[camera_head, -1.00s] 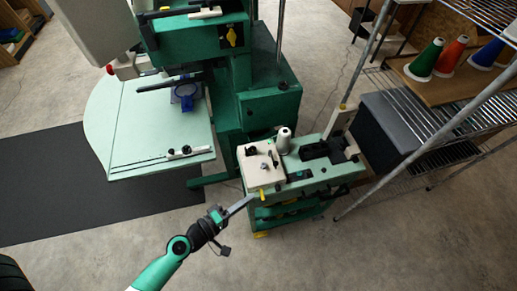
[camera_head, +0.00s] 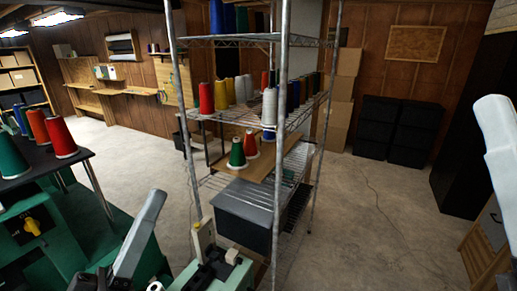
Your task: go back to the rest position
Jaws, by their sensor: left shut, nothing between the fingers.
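My right gripper cannot be made out.
A metal wire shelf (camera_head: 245,41) with thread cones stands in the middle, a dark grey bin (camera_head: 245,215) low in it. Bare floor (camera_head: 370,210) lies right of the shelf.

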